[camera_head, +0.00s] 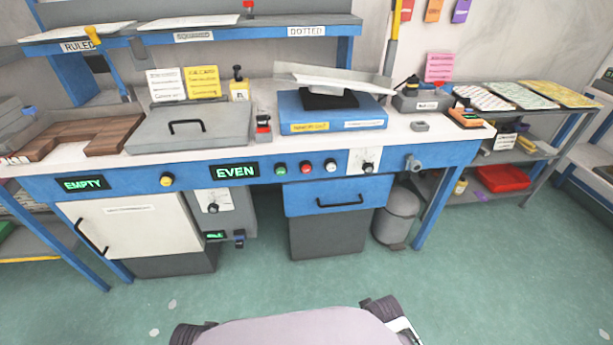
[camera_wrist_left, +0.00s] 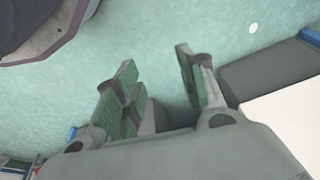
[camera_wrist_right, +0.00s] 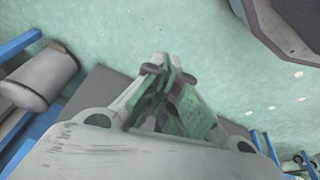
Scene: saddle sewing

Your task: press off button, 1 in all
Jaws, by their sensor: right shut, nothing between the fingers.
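A yellow button (camera_head: 167,180) is farther left on the same rail. No label saying off is readable, so I cannot tell for certain which is the off button. My left gripper (camera_wrist_left: 155,78) is open and empty above the green floor. My right gripper (camera_wrist_right: 170,85) is shut with nothing in it, also over the floor. Neither gripper shows in the head view or touches a button.
The displays read EVEN (camera_head: 236,172) and EMPTY (camera_head: 84,184). A dial panel (camera_head: 365,161) is right of the buttons. A drawer (camera_head: 338,196) hangs below them. A grey bin (camera_head: 397,215) stands under the bench's right end. The floor in front is clear.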

